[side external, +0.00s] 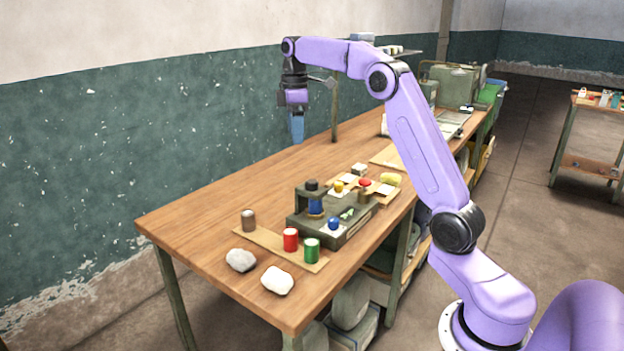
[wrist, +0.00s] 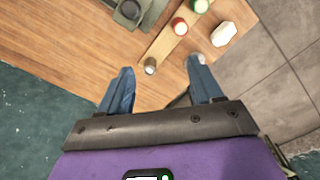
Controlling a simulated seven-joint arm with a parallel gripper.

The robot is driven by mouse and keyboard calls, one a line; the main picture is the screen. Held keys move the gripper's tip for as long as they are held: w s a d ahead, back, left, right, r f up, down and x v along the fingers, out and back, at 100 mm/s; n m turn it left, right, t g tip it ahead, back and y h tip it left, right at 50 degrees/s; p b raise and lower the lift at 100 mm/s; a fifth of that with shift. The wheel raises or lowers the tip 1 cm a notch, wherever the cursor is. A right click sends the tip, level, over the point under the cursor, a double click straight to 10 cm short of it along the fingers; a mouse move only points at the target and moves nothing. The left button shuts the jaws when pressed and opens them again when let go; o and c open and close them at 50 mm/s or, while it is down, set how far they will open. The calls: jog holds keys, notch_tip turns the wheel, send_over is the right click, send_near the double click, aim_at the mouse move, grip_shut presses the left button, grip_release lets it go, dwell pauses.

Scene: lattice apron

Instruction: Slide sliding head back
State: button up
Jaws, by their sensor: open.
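A dark grey-green fixture (side external: 352,231) stands on the wooden bench near its front end. An upright block with a dark round knob (side external: 312,185) and a blue cylinder (side external: 315,206) is at its left; I take this block to be the sliding head, but cannot be sure. Part of the fixture with a dark round top also shows at the top edge of the wrist view (wrist: 130,10). My gripper (side external: 297,130) points down with blue fingers, well above the bench and behind the fixture in the side view. In the wrist view its fingers (wrist: 160,88) are apart with nothing held between them.
A tan strip (side external: 270,243) carries brown, red (side external: 290,240) and green (side external: 312,250) cylinders. Two whitish lumps (side external: 277,280) lie near the bench's front edge. Small coloured items (side external: 365,184) sit behind the fixture. The bench's left side (side external: 240,180) is clear.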

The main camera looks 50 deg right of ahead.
send_near(312, 181)
notch_tip(312, 181, down, 9)
dwell(0.9)
